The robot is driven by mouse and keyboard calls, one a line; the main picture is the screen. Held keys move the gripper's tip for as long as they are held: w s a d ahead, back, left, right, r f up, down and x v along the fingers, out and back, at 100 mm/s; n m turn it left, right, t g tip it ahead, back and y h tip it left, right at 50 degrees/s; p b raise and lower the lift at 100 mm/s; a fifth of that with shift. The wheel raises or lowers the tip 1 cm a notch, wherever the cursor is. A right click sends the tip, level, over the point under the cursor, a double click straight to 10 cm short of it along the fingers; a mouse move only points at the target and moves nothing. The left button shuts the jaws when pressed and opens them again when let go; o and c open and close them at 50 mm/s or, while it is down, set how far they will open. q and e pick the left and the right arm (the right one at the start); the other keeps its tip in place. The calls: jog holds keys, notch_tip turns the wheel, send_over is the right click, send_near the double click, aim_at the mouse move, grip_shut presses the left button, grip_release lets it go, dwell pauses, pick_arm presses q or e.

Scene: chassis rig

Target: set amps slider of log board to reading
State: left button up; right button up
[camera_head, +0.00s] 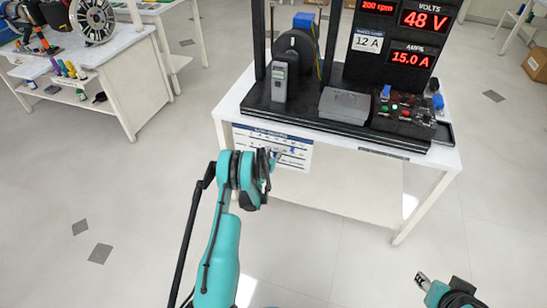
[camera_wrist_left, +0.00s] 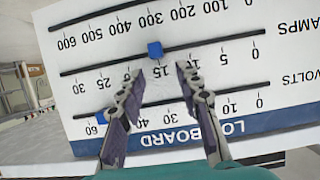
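The log board (camera_head: 300,160) hangs at the table's front edge; the left wrist view shows it upside down (camera_wrist_left: 150,95). Its blue amps slider (camera_wrist_left: 155,50) sits on the middle track, about at the 15 mark. A blue volts slider (camera_wrist_left: 102,117) shows partly behind a finger, near 60. My left gripper (camera_wrist_left: 158,72) is open, its fingertips apart on either side of the 15 label, just short of the amps slider. It also shows in the head view (camera_head: 268,165) in front of the board. The amps display (camera_head: 410,58) reads 15.0 A. My right gripper (camera_head: 440,286) is low at the right, away from the table.
The table (camera_head: 335,140) bears a black rig, a grey box (camera_head: 344,105) and a control panel (camera_head: 403,112) with buttons. A "12 A" card (camera_head: 368,42) hangs beside the displays. Another bench (camera_head: 130,45) stands at the left. The floor between is clear.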

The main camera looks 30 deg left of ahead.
pick_arm(q)
notch_tip(320, 180, up, 8)
jog(key=shift+f, duration=0.15)
jog(key=shift+f, duration=0.1)
dwell(0.5)
